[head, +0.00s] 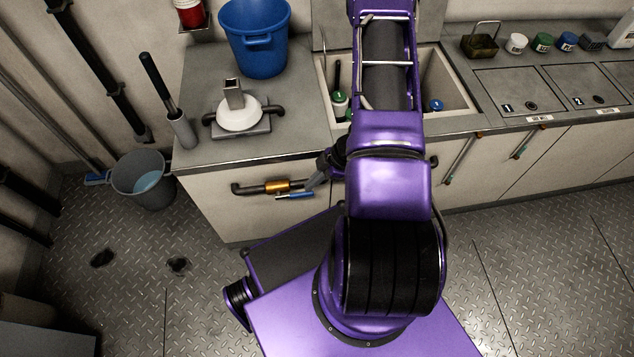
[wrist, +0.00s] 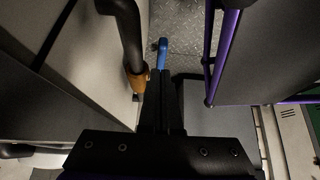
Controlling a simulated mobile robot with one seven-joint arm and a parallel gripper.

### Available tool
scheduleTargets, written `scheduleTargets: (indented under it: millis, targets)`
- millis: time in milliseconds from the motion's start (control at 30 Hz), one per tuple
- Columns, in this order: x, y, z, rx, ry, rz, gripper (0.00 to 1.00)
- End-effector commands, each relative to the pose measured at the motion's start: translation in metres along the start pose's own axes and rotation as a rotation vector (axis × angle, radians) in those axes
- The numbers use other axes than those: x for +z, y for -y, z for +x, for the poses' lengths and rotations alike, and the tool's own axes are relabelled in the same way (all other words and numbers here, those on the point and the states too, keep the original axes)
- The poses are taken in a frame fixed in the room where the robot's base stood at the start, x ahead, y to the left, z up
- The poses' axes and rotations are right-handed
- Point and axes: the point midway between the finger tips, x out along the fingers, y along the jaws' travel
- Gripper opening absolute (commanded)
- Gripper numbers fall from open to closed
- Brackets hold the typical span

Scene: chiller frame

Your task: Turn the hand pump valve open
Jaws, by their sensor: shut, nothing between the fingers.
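The valve (head: 277,186) has a brass body on a dark pipe along the front of the left cabinet. Its blue lever (head: 296,195) points right, roughly along the pipe in the head view. The wrist view shows the brass body (wrist: 138,81) left of my fingers and the blue lever (wrist: 163,50) just beyond their tips. My gripper (head: 309,186) is shut and empty, close to the lever; I cannot tell whether it touches. The hand pump (head: 238,115), with a white dome and dark side pipes, stands on the counter above. The lever's near end is partly hidden by my fingers.
A blue bucket (head: 256,40) stands at the back of the counter (head: 205,155). A grey bucket (head: 142,180) is on the floor at left. My arm covers part of the sink (head: 452,88). The floor left of my base is mostly clear.

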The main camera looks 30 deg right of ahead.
Motion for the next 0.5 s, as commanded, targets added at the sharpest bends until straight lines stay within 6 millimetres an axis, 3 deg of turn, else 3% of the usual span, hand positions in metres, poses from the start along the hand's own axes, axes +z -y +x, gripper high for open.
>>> scheduleTargets:
  millis: [100, 300, 500]
  targets:
    - [-0.017, -0.002, -0.013, 0.003, -0.006, -0.004, 0.0]
    - [-0.004, -0.002, -0.061, 0.004, -0.008, -0.004, 0.0]
    - [0.004, -0.002, -0.092, 0.003, -0.01, -0.004, 0.0]
